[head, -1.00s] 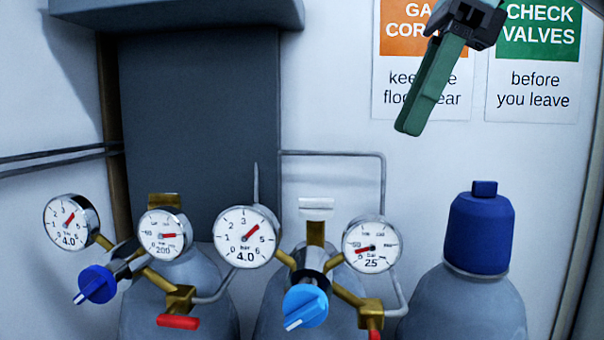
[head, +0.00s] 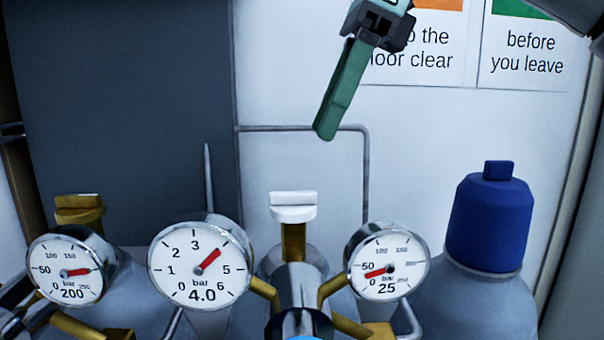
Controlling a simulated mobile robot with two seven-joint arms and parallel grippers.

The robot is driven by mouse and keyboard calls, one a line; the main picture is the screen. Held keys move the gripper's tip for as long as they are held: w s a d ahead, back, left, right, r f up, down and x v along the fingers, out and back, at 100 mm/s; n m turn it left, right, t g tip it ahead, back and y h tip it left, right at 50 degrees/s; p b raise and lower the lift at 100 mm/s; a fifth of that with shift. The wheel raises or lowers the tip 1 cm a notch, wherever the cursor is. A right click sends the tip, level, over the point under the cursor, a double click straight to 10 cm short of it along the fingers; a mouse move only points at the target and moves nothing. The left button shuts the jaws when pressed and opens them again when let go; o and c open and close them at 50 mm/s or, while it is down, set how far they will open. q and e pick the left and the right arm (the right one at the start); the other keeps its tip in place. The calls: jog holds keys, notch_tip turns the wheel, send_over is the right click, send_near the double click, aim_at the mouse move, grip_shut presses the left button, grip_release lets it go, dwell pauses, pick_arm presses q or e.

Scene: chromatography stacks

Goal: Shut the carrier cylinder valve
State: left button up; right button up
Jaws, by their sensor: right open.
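Two gas cylinders with regulators stand in front of me. The middle one has a valve with a white T-shaped handle (head: 293,206) on a brass stem, its crossbar lying level. The left one has a brass valve handle (head: 80,208). I see no label saying which is the carrier cylinder. My right gripper (head: 328,128) hangs from the top with its green fingers pointing down and slightly left, above and a little right of the white handle, apart from it. It is open and empty; its fingers overlap in this view. My left gripper is out of view.
Gauges reading 4.0 (head: 202,261) and 25 (head: 388,263) flank the middle regulator; a 200 gauge (head: 72,268) is at left. A blue-capped cylinder (head: 490,222) stands right. A thin pipe (head: 366,175) runs along the wall behind. The space around the white handle's top looks clear.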

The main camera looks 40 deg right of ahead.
aim_at(295, 192)
jog(key=x, duration=0.7)
jog(key=shift+w+a+f, duration=0.15)
jog(key=shift+f, duration=0.2)
jog(key=shift+c, duration=0.3)
grip_shut()
